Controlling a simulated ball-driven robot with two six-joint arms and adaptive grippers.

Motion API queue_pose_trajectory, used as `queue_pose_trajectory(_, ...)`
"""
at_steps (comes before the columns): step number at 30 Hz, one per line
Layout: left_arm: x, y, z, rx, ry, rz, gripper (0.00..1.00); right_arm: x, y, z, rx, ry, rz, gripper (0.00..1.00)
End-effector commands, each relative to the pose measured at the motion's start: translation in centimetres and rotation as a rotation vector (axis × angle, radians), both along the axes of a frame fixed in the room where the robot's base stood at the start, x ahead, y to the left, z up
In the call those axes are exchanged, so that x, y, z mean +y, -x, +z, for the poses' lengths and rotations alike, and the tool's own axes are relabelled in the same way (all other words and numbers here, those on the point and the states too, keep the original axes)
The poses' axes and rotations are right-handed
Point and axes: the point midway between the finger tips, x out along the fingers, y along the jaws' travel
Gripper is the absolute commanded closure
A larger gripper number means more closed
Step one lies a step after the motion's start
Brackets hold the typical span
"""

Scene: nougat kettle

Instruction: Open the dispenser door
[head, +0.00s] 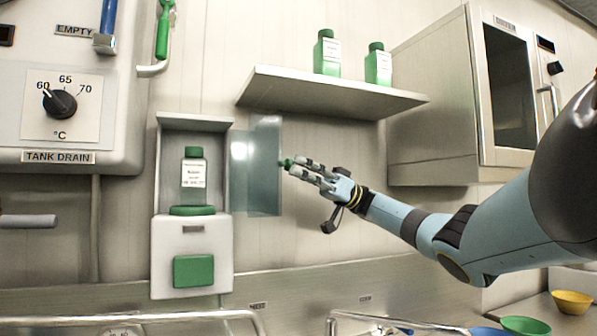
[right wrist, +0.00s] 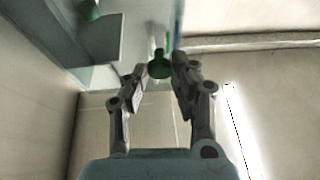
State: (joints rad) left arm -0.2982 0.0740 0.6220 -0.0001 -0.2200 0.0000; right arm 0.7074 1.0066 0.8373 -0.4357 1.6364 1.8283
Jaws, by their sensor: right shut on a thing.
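The dispenser (head: 167,165) is a wall-mounted grey and white box with a green button (head: 193,271). A white-labelled bottle with a green cap (head: 194,175) stands in its compartment on a green base. The clear bluish dispenser door (head: 264,190) stands open, swung out to the right of the compartment. My right gripper (head: 291,165) is shut on the door's small green knob (right wrist: 159,68), at the door's right side. In the right wrist view the knob shows between the fingertips (right wrist: 161,72). My left gripper is not in view.
A shelf (head: 330,92) with two green bottles (head: 327,54) is above the door. A steel cabinet (head: 432,100) is at the right. A control panel with a dial (head: 60,103) is at the left. Metal rails and bowls (head: 572,302) are below. The wall right of the door is clear.

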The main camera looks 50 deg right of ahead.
Motion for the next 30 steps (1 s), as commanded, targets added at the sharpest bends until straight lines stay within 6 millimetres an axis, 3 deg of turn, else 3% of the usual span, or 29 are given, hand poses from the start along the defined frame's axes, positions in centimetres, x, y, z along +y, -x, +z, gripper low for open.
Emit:
queue_pose_trajectory(1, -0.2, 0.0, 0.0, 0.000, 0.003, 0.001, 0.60, -0.1, -0.1, 0.4, -0.005, -0.004, -0.004, 0.74)
queue_pose_trajectory(7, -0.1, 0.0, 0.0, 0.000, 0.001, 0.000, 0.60, 0.0, -0.1, 0.2, -0.004, -0.003, -0.003, 0.50)
queue_pose_trajectory(17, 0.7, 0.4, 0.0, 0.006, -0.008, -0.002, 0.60, 0.0, -0.1, 0.8, -0.004, 0.000, -0.002, 0.50)
queue_pose_trajectory(30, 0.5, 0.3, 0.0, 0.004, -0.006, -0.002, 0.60, 0.0, -0.1, 8.8, -0.007, -0.001, -0.001, 0.50)
